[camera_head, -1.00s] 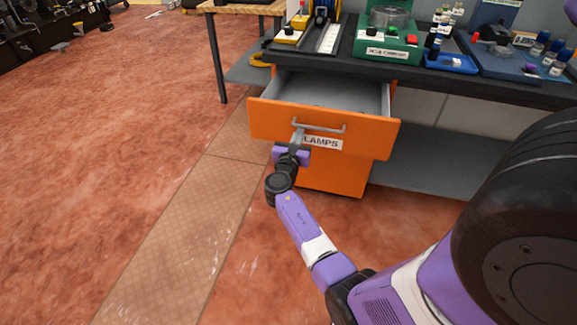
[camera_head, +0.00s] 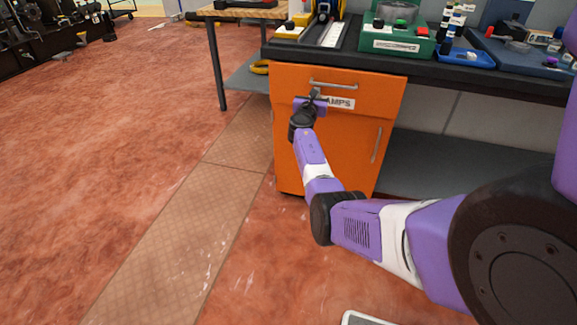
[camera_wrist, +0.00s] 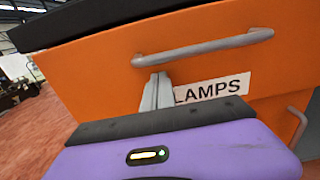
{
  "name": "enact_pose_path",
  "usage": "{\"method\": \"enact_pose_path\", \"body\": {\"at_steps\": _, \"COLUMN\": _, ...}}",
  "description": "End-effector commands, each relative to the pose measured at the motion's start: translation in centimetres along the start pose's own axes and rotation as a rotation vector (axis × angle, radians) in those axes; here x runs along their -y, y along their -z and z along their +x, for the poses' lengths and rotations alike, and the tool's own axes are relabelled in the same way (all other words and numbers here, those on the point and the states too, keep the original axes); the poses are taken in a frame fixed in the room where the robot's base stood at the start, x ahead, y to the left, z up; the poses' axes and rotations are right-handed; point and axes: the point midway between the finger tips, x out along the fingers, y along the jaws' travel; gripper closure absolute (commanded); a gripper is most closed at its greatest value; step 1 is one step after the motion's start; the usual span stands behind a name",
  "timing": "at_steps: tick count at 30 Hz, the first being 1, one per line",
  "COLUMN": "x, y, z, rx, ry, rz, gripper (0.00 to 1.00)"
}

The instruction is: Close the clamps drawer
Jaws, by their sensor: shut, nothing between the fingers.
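The clamps drawer (camera_head: 372,92) is the top orange front of the cabinet under the dark workbench. It sits flush with the cabinet in the head view, with no open gap showing. Its grey bar handle (camera_head: 333,85) runs across the upper front, and its white label is partly hidden by my gripper. My gripper (camera_head: 316,92) is shut and empty at the drawer front, just below the handle and left of the label. In the wrist view, the closed fingers (camera_wrist: 156,91) point at the orange front below the handle (camera_wrist: 203,47); I cannot tell whether they touch it.
A lower orange door (camera_head: 345,150) with a vertical handle is beneath the drawer. The workbench top (camera_head: 345,55) holds a green device (camera_head: 396,40), a blue tray (camera_head: 466,57) and other tools. Open red floor (camera_head: 120,130) lies to the left.

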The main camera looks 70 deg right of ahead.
Motion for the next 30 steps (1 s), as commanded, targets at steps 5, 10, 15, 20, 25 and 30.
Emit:
{"method": "enact_pose_path", "body": {"at_steps": 5, "x": 0.0, "y": 0.1, "z": 1.2, "rx": 0.000, "ry": 0.000, "rz": 0.000, "gripper": 1.00}}
{"method": "enact_pose_path", "body": {"at_steps": 10, "x": 0.0, "y": 0.0, "z": 1.7, "rx": 0.000, "ry": -0.001, "rz": 0.001, "gripper": 1.00}}
{"method": "enact_pose_path", "body": {"at_steps": 15, "x": 0.0, "y": -0.2, "z": 1.8, "rx": 0.001, "ry": -0.003, "rz": 0.002, "gripper": 1.00}}
{"method": "enact_pose_path", "body": {"at_steps": 20, "x": 0.1, "y": -0.2, "z": 1.9, "rx": 0.001, "ry": -0.001, "rz": 0.002, "gripper": 1.00}}
{"method": "enact_pose_path", "body": {"at_steps": 25, "x": 0.1, "y": -0.3, "z": 1.7, "rx": 0.001, "ry": 0.000, "rz": 0.001, "gripper": 1.00}}
{"method": "enact_pose_path", "body": {"at_steps": 30, "x": -0.6, "y": -0.4, "z": 0.4, "rx": 0.000, "ry": -0.002, "rz": 0.000, "gripper": 1.00}}
